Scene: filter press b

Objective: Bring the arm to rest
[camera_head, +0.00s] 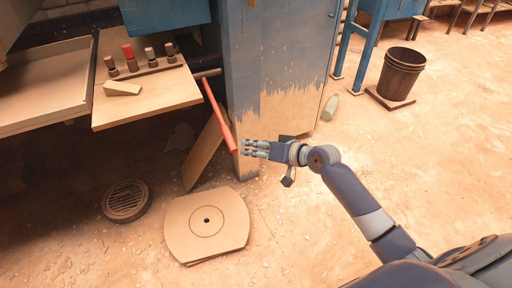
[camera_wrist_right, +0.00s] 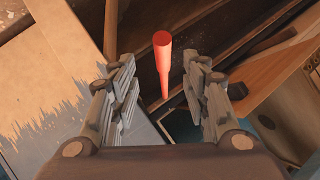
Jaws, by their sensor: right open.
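My right arm reaches in from the lower right in the head view. Its gripper (camera_head: 245,149) is open and empty, close to the lower end of a red handle (camera_head: 218,115). The red handle slopes up and left along the blue cabinet. In the right wrist view the red handle (camera_wrist_right: 163,65) stands ahead of and between the open fingers (camera_wrist_right: 163,95), and they do not close on it. My left gripper does not show in either view.
A peeling blue cabinet (camera_head: 270,60) stands beside the gripper. A wooden shelf (camera_head: 150,100) with several small pegs is at left. A round-holed board (camera_head: 180,220) and a drain grate (camera_head: 127,201) lie on the floor. A bucket (camera_head: 401,72) and a bottle (camera_head: 330,107) stand at right.

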